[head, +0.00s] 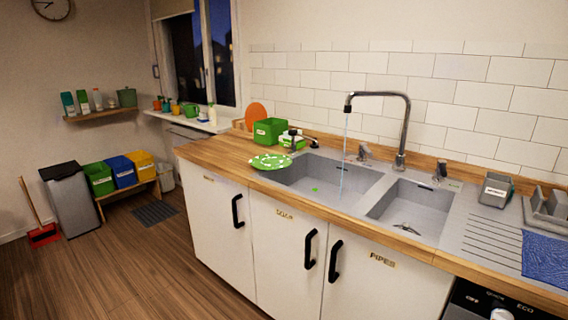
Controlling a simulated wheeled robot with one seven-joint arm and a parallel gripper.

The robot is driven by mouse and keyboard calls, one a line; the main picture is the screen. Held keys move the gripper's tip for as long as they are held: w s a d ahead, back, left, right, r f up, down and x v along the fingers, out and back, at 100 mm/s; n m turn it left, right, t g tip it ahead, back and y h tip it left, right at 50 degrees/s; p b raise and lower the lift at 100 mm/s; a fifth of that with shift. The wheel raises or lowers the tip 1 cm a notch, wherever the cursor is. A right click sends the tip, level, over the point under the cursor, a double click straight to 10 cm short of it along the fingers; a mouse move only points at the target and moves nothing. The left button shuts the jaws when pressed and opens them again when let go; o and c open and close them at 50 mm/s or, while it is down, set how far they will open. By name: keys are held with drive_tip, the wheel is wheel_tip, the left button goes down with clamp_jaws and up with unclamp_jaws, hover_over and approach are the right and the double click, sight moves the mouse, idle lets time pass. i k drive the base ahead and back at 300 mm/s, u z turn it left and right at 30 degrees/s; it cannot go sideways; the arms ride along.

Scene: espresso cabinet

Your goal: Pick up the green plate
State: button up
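The green plate (271,162) has white spots and lies on the wooden counter at the left rim of the sink. Its right edge is close to or over the left basin; I cannot tell which. My gripper is not clearly seen in the head view.
A green box (269,131) and a smaller green-and-white box (292,141) stand behind the plate. The faucet (402,125) runs water into the left basin (318,180). The floor (130,265) at left is clear.

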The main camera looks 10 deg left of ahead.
sight(268, 162)
drive_tip(key=i, duration=0.85)
drive_tip(key=u, duration=0.05)
